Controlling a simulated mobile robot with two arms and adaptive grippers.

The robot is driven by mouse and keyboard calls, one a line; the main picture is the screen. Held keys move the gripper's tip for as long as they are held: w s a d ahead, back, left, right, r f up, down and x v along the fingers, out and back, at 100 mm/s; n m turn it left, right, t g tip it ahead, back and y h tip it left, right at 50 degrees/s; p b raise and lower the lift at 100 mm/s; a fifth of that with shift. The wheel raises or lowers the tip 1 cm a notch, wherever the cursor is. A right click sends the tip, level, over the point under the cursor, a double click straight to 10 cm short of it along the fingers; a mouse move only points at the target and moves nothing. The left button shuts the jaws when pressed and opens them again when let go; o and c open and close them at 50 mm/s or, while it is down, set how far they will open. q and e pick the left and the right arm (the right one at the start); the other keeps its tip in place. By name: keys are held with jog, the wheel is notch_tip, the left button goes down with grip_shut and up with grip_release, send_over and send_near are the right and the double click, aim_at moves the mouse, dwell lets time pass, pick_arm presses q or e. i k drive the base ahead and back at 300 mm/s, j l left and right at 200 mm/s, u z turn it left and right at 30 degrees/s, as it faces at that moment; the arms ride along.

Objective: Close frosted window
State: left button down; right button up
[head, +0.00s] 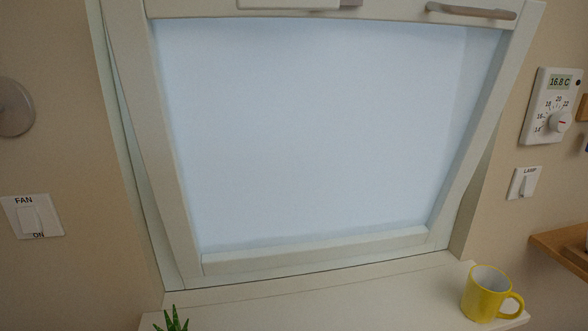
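The frosted window (320,130) fills the middle of the head view, with pale frosted glass in a white sash. The sash leans away from its frame (118,110) at the top, with gaps along both sides, while its bottom edge sits at the frame. It is tilted open. A grey bar handle (470,10) is on the top rail at the upper right. Part of a pale fitting (290,3) shows at the top edge. Neither of my grippers is in view.
A yellow mug (483,294) stands on the right of the white sill (350,300), and a green plant (172,320) is at its left. A fan switch (33,216) is on the left wall. A thermostat (551,105), a lamp switch (524,183) and a wooden shelf (560,246) are at right.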

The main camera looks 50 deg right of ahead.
aim_at(266, 138)
jog(key=z, duration=1.6)
